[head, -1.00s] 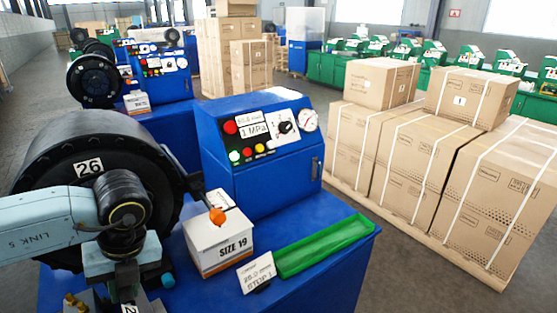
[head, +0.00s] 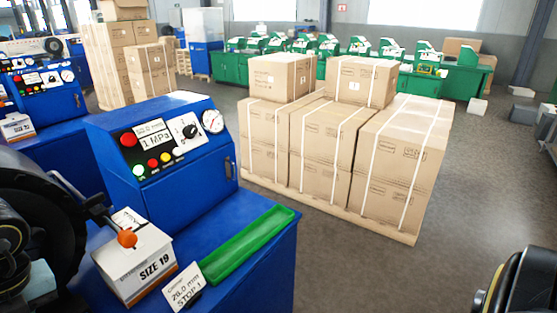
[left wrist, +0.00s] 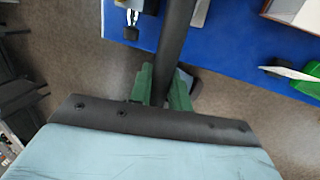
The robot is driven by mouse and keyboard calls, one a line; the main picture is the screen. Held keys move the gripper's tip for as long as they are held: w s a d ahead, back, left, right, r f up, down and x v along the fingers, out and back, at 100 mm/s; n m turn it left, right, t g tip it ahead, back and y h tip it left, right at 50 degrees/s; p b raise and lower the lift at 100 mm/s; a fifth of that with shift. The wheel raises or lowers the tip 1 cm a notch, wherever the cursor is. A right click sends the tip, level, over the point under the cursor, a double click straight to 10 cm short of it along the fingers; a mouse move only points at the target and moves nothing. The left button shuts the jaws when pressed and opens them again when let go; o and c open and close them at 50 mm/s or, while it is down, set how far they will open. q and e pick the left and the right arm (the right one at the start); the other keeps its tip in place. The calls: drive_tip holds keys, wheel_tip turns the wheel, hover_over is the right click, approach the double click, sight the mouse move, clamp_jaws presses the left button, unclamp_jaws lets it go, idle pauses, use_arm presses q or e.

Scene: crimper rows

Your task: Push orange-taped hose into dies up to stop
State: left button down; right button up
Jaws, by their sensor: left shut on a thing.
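My left gripper (left wrist: 163,88), with green fingers, is shut on a black hose (left wrist: 175,38) in the left wrist view. The hose runs up out of the top of that view. No orange tape shows on the visible part. The black round crimper head (head: 55,225) is cut off at the left edge of the head view. Its dies are hidden. My left gripper is outside the head view, and only part of my left arm shows at that edge. My right gripper is in neither view.
A blue control cabinet (head: 190,185) stands on the blue bench (head: 262,275). An orange-knobbed lever (head: 126,238), a SIZE 19 box (head: 140,275), a stop card (head: 188,285) and a green tray (head: 240,245) are in front. Stacked cartons (head: 330,150) stand beyond, with grey floor around them.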

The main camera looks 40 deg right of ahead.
use_arm(q)
drive_tip(key=shift+r, duration=0.3)
unclamp_jaws()
idle(0.6)
idle(0.5)
drive_tip(key=p+v, duration=0.2)
drive_tip(key=v, duration=0.5)
drive_tip(key=shift+p, duration=0.4)
idle(0.8)
